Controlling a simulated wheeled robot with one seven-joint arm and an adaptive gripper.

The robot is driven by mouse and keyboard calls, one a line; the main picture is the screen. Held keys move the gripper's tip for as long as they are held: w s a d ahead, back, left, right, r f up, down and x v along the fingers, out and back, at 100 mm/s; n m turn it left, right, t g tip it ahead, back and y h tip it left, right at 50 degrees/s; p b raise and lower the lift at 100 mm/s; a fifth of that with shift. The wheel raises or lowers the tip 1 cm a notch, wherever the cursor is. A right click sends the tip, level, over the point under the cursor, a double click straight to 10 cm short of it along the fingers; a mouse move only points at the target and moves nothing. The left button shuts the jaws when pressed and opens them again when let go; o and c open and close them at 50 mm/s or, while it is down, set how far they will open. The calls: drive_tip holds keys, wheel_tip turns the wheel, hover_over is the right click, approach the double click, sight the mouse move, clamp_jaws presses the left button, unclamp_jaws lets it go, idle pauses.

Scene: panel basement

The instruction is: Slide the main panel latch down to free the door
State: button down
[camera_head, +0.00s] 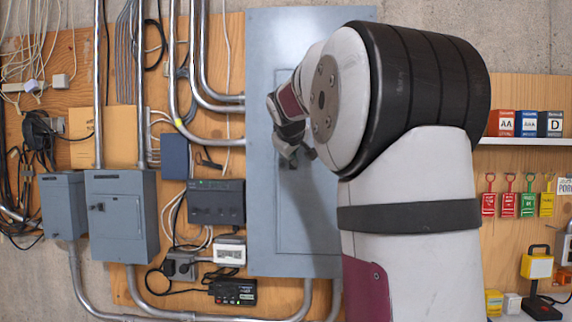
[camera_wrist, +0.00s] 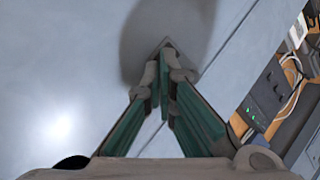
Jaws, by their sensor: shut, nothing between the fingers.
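The main panel (camera_head: 263,225) is a tall blue-grey metal cabinet in the middle of the head view. Its door (camera_head: 310,220) looks closed, and my arm covers its right side. My gripper (camera_head: 297,155) is at the door's left part, at about mid-height, with its fingers pointing at the panel. In the wrist view my gripper (camera_wrist: 166,72) has its fingers together with nothing held. A small dark angular piece (camera_wrist: 167,43) shows just beyond the fingertips. It may be the latch, which is otherwise hidden; contact cannot be told.
Two smaller grey boxes (camera_head: 122,220) and a dark control unit (camera_head: 216,203) are on the plywood to the left. Metal conduits (camera_head: 215,100) enter the panel's left side. At right are a shelf (camera_head: 530,141), hanging coloured tags (camera_head: 508,203) and a yellow lamp (camera_head: 537,267).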

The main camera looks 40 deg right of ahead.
drive_tip(key=shift+f, duration=0.65)
idle(0.6)
drive_tip(key=shift+r, duration=0.25)
idle(0.4)
drive_tip(key=s+a, duration=0.4)
drive_tip(key=a, duration=0.1)
drive_tip(key=shift+s+a+b, duration=0.15)
drive_tip(key=shift+s+b, duration=0.1)
drive_tip(key=shift+b, duration=0.15)
drive_tip(key=shift+a+f, duration=0.1)
idle(0.6)
